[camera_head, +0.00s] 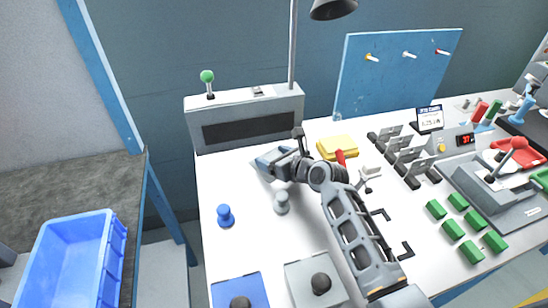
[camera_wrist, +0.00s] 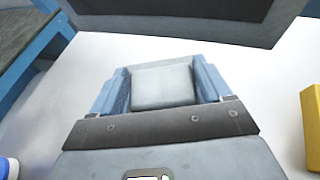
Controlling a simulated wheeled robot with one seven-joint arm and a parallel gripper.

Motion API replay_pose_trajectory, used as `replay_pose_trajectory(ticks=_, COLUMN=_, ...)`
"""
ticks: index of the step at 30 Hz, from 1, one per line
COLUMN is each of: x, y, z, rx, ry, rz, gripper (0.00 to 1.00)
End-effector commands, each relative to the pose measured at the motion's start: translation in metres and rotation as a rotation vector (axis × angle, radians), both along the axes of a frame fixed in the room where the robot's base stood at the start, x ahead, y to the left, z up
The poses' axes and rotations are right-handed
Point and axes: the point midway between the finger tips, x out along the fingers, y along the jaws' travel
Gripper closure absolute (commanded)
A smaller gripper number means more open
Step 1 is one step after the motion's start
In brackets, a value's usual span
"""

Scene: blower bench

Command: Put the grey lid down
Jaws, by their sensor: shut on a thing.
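My gripper (camera_head: 264,162) is over the back left part of the white bench, in front of the grey panel box. In the wrist view its two blue fingers (camera_wrist: 163,88) are shut on a pale grey, flat-faced piece, the grey lid (camera_wrist: 163,86). Fingers and wrist hide most of the lid in the head view. I cannot tell whether it touches the bench top.
The grey panel box (camera_head: 250,103) with a green knob stands behind. A yellow block (camera_head: 338,147) lies to the right. A blue peg (camera_head: 225,216) and a grey peg (camera_head: 282,204) stand in front. A blue square (camera_head: 222,292) and a grey square (camera_head: 300,271) carry dark knobs.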

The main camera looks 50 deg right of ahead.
Motion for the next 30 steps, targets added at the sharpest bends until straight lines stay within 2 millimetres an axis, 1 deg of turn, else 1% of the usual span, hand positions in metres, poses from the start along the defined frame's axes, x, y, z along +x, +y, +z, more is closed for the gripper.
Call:
replay_pose_trajectory(ticks=5, x=0.0, y=0.0, z=-0.001, rx=0.0, ry=0.0, rz=0.0, gripper=0.54)
replay_pose_trajectory(ticks=6, x=0.0, y=0.0, z=-0.002, rx=0.0, ry=0.0, rz=0.0, gripper=0.21)
replay_pose_trajectory(ticks=12, x=0.0, y=0.0, z=-0.002, rx=0.0, ry=0.0, rz=0.0, gripper=0.02)
replay_pose_trajectory(ticks=13, x=0.0, y=0.0, z=-0.002, rx=0.0, ry=0.0, rz=0.0, gripper=0.0)
replay_pose_trajectory(ticks=22, x=-0.002, y=0.0, z=0.001, rx=0.0, ry=0.001, rz=0.0, gripper=0.0)
replay_pose_trajectory(ticks=26, x=-0.017, y=0.004, z=0.007, rx=0.001, ry=0.001, rz=0.0, gripper=0.0)
replay_pose_trajectory(ticks=30, x=-0.043, y=0.008, z=0.018, rx=0.0, ry=0.001, rz=-0.002, gripper=0.0)
